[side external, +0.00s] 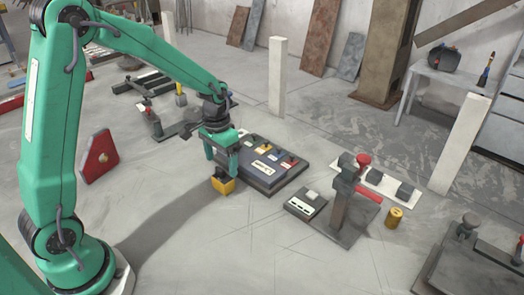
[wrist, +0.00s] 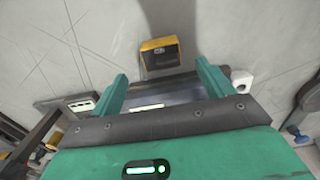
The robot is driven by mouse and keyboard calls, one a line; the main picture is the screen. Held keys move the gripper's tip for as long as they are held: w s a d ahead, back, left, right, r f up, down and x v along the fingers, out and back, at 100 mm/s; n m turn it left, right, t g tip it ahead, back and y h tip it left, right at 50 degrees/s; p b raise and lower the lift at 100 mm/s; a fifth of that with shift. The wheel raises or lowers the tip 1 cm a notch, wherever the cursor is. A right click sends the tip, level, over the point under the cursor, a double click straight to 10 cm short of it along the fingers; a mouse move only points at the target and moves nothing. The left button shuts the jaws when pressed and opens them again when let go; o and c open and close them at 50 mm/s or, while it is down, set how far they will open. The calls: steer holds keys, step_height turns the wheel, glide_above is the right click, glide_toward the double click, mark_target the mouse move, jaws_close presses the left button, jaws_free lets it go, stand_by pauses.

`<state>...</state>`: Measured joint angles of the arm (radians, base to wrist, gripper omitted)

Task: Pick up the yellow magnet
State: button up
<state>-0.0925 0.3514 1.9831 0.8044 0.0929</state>
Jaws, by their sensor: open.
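A yellow block with a dark top, which looks like the yellow magnet (side external: 223,186), sits on the grey floor directly below my gripper (side external: 221,167) in the side view. In the wrist view the yellow magnet (wrist: 159,62) appears just beyond and between the two green fingers of my gripper (wrist: 163,74). The fingers are apart and nothing is held between them. From the side, the fingertips overlap the magnet's top edge, so I cannot tell whether they touch it.
A dark tray (side external: 264,182) with small parts lies close to the right of the magnet. A grey switch box (side external: 305,205), a dark clamp stand (side external: 340,212) and a brass cylinder (side external: 394,218) stand farther right. A red wedge (side external: 98,158) is at left. The floor in front is clear.

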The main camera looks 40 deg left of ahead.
mark_target(223, 177)
steer(key=shift+f, duration=0.2)
steer(key=shift+f, duration=1.25)
steer(key=shift+f, duration=0.1)
steer(key=shift+a+f, duration=0.1)
steer(key=shift+f, duration=2.35)
steer(key=shift+w, duration=0.1)
steer(key=c, duration=1.5)
steer(key=shift+r, duration=0.2)
